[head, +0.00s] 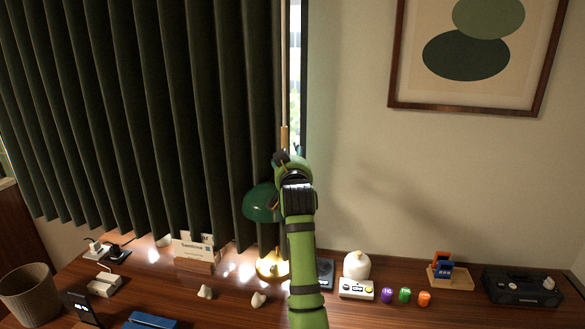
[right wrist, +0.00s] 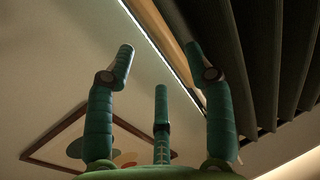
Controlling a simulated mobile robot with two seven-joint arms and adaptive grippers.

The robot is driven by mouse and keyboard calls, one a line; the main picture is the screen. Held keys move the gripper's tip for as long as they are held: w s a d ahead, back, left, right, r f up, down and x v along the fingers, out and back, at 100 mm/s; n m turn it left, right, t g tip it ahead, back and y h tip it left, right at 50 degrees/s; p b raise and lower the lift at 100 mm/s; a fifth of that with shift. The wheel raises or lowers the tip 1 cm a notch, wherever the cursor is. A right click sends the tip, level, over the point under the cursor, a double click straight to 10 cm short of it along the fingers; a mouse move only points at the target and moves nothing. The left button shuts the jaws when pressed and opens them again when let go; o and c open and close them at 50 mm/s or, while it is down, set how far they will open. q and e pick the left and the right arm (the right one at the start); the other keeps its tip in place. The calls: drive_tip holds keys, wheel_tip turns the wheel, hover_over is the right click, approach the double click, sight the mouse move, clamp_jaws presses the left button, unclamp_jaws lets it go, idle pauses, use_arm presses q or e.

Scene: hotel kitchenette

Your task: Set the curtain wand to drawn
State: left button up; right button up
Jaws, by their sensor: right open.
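The curtain wand (head: 284,85) is a thin pale wooden rod. It hangs upright at the right edge of the dark green pleated curtain (head: 140,110). My right gripper (head: 291,154) is raised at the wand's lower end, and my wrist hides what lies behind it. In the right wrist view, my right gripper (right wrist: 150,65) has its three fingers spread, with nothing between them. The wand (right wrist: 150,20) passes behind the right-hand finger there, beside the curtain (right wrist: 250,60). I cannot tell whether that finger touches it. My left gripper is not in view.
A green desk lamp (head: 259,203) stands just left of my right arm, close to it. The desk (head: 225,290) below carries a card sign (head: 194,250), a white rounded jar (head: 356,265), a black radio-like box (head: 521,287) and small items. A framed picture (head: 396,60) hangs on the right wall.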

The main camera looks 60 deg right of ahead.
drive_tip(key=v, duration=0.6)
drive_tip(key=shift+s+a, duration=0.25)
drive_tip(key=shift+s, duration=0.1)
